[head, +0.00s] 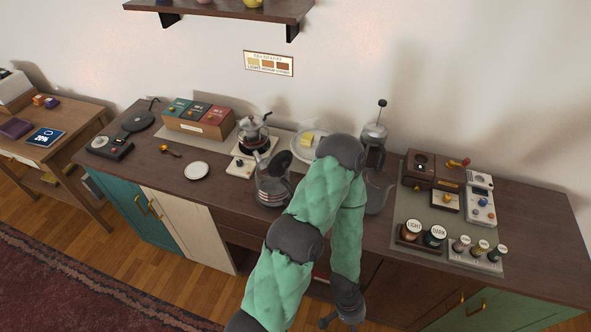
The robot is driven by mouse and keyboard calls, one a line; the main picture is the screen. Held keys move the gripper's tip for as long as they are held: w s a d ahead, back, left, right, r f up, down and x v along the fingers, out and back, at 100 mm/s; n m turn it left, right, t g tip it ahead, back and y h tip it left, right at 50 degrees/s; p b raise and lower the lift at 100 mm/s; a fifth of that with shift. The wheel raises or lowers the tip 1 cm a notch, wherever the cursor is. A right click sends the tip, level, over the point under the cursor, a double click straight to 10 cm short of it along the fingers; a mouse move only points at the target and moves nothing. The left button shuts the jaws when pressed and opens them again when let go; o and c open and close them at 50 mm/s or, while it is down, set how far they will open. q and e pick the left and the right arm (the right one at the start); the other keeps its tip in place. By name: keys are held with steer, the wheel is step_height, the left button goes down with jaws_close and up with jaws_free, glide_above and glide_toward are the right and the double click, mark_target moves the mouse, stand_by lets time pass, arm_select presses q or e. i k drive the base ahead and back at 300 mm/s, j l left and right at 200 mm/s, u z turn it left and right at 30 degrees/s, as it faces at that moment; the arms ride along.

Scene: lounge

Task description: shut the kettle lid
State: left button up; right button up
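A kettle (270,188) with a shiny body stands near the counter's front edge, left of my raised arm. Its dark round lid (281,162) appears tilted up at the back of the kettle, standing open. One green-sleeved arm of mine, which I take as the left, rises from the bottom, bends at the top and comes down in front of the counter. Its gripper (330,320) is at the bottom edge, well below and right of the kettle, apart from it. Its fingers are barely visible. My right gripper is out of view.
A French press (374,148) and a grey pitcher (379,193) stand right of my arm. A white saucer (197,171) lies left. Bare counter surrounds the saucer.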

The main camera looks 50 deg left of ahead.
mark_target(279, 163)
steer(key=i+l+u, duration=0.1)
steer(key=l+u, duration=0.15)
steer(key=u, duration=0.25)
steer(key=l+u, duration=0.25)
steer(key=u, duration=0.2)
